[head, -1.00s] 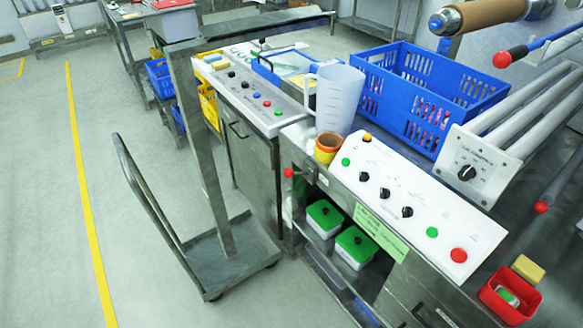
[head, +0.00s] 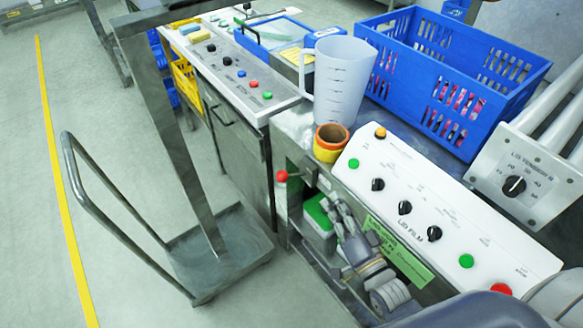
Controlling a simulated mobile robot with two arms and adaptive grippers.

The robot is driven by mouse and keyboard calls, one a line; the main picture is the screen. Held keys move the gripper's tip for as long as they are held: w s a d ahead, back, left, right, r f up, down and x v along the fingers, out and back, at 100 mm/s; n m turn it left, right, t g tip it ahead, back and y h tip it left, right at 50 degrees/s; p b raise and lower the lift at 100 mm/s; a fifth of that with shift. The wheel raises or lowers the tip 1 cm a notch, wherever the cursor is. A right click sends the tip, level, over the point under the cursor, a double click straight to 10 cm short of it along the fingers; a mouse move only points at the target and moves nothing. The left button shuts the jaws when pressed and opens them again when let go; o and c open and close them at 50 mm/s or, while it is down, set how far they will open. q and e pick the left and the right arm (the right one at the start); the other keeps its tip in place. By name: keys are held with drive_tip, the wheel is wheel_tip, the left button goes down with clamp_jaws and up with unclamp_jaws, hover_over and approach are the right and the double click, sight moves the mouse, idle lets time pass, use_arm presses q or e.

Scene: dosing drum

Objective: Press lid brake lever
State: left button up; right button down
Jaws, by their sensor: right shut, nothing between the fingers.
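A short lever with a red ball knob (head: 281,176) sticks out at the front left corner of the steel cabinet, left of the white LID FILM panel (head: 420,213). I take it for the lid brake lever; no readable label confirms it. My right gripper (head: 333,208) reaches in from the lower right, in front of the cabinet's open shelf. It is shut and empty, right of and a little below the red knob, apart from it in the picture. It partly hides a green-lidded box (head: 317,216) and a green label (head: 402,255). My left gripper is not in view.
On the counter stand a clear measuring jug (head: 342,80), orange and yellow tape rolls (head: 330,145) and a blue crate (head: 450,85). A lid tension panel (head: 515,183) is at right. A steel trolley (head: 222,250) stands on the floor at left, with free floor around it.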

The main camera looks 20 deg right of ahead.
drive_tip(key=shift+r, duration=0.45)
drive_tip(key=shift+a, duration=0.1)
drive_tip(key=r+p, duration=0.2)
hover_over(292, 175)
drive_tip(key=s+d, duration=0.4)
drive_tip(key=a+f, duration=0.3)
